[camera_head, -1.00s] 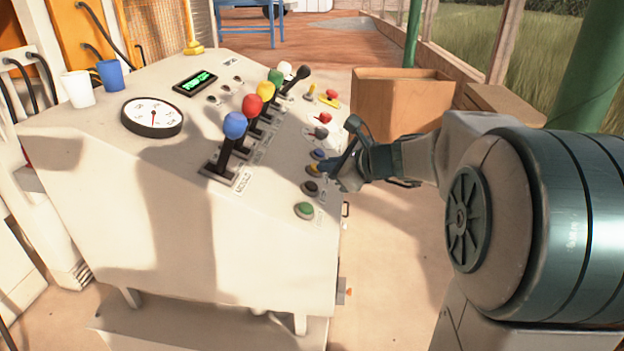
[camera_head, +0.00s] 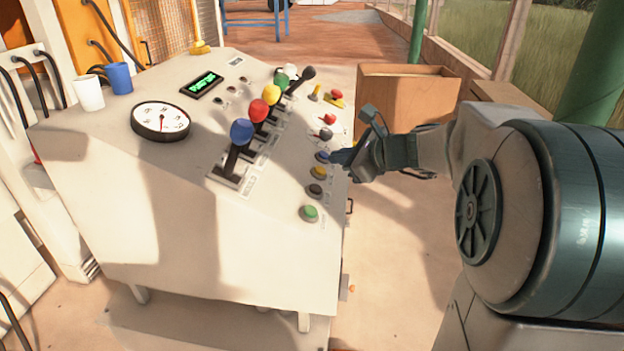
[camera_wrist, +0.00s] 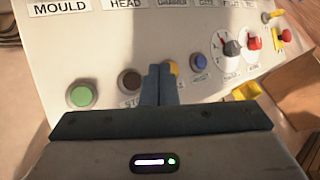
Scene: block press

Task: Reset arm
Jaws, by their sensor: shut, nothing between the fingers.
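My gripper (camera_head: 345,157) is shut and empty at the right edge of the control console (camera_head: 240,254), close to its column of buttons. In the wrist view the closed fingers (camera_wrist: 160,80) point at the console front between a black button (camera_wrist: 130,81) and a yellow button (camera_wrist: 173,68), partly covering the yellow one. Whether they touch the panel I cannot tell. A green button (camera_wrist: 82,95) is to the left and a blue button (camera_wrist: 198,62) to the right. No label in view reads as an arm reset.
Levers with blue (camera_head: 241,132), red, yellow, green, white and black knobs stand on the console. A round gauge (camera_head: 161,121), a green display (camera_head: 202,85) and two cups (camera_head: 118,78) are at its left. A wooden box (camera_head: 400,100) stands behind my arm.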

